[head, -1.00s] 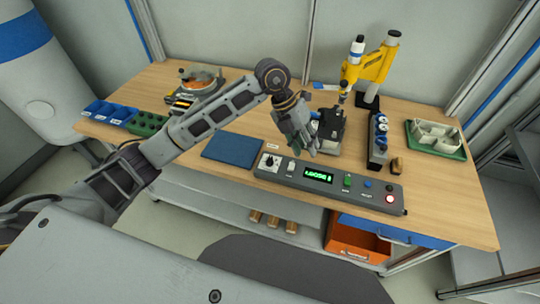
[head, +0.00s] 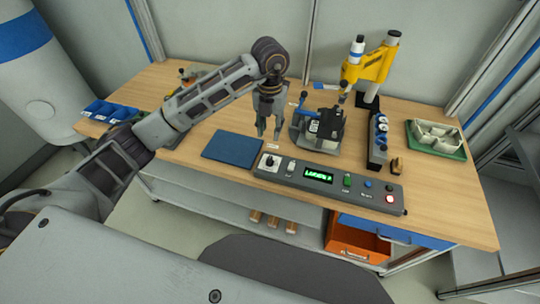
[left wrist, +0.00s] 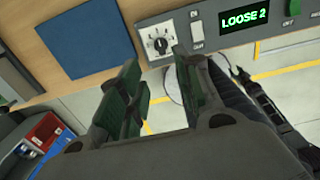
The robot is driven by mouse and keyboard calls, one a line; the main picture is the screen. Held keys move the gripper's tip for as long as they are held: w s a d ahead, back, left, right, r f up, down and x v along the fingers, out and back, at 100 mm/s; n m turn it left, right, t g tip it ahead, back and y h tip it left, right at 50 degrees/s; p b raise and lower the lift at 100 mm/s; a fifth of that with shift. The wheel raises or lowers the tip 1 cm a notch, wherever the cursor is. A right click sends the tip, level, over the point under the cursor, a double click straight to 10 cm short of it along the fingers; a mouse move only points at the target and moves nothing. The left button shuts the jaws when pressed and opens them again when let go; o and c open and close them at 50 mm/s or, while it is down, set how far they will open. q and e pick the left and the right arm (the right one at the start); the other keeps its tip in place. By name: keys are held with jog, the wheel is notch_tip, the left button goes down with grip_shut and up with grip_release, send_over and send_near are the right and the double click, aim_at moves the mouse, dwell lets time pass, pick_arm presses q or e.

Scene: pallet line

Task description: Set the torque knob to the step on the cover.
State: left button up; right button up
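The torque knob (head: 270,161) is a dark round dial on a white plate at the left end of the grey control panel (head: 236,168). In the left wrist view the knob (left wrist: 160,43) has a ring of marks; its exact setting is too small to read. My left gripper (head: 269,137) is open and empty, fingers down, just behind and above the knob. Its fingers (left wrist: 156,80) are apart and clear of the knob. A dark device (head: 328,122) with small white labels stands right of the gripper; their print is unreadable.
A blue mat (head: 231,149) lies left of the panel. A white switch (head: 291,166) is beside the knob, and green, blue and red buttons sit farther right. A yellow stand (head: 371,66) and a green tray (head: 436,151) are at the right.

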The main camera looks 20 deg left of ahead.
aim_at(270, 157)
pick_arm(q)
jog(key=shift+f+p, duration=1.1)
jog(key=shift+f, duration=5.75)
grip_shut()
